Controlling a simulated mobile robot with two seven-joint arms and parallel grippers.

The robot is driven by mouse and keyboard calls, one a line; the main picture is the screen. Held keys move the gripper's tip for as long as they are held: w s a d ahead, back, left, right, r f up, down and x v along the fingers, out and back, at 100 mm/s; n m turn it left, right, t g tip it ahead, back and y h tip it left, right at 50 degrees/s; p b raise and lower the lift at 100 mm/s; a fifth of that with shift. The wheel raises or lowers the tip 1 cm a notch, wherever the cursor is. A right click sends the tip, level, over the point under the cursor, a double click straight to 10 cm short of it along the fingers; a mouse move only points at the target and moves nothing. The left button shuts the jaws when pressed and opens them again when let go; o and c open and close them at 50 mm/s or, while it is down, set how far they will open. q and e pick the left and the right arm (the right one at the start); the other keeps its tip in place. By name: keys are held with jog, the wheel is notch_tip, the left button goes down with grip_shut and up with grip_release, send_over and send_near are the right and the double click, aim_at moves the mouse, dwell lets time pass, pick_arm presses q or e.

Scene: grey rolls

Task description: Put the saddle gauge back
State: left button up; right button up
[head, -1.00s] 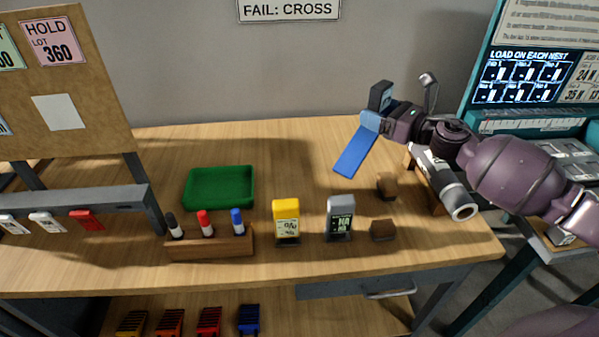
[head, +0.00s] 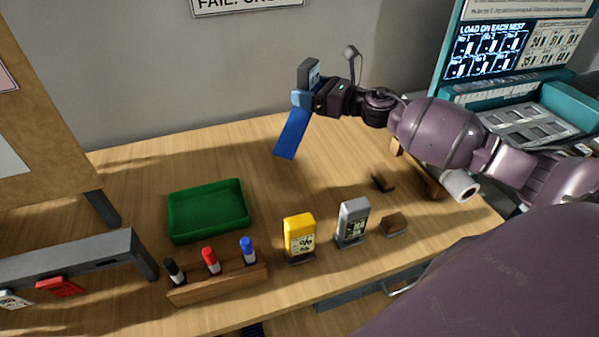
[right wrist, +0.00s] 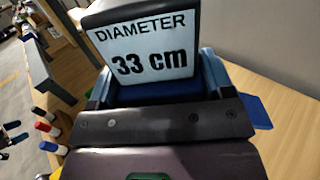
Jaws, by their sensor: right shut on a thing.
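The saddle gauge, as I take it, has a dark display housing (head: 309,72) and a long blue leg (head: 292,135). My right gripper (head: 304,98) is shut on its blue upper part and holds it above the back of the table. The leg slants down and left; I cannot tell its clearance. In the right wrist view its label (right wrist: 153,45) reads "DIAMETER 33 cm". My left gripper is not in view.
A green tray (head: 175,225), a wooden marker rack (head: 220,283), a yellow box (head: 299,236) and a grey box (head: 352,222) stand on the table. A grey roll (head: 461,186) lies at the right edge, partly behind my arm. The table's back middle is clear.

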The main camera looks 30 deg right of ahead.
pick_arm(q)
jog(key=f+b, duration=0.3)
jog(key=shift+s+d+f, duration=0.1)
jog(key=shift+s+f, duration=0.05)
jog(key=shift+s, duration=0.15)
pick_arm(e)
notch_tip(320, 180, down, 19)
jog(key=shift+f, duration=0.2)
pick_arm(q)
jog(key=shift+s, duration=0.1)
pick_arm(e)
jog(key=shift+f, duration=0.15)
jog(key=o, duration=1.2)
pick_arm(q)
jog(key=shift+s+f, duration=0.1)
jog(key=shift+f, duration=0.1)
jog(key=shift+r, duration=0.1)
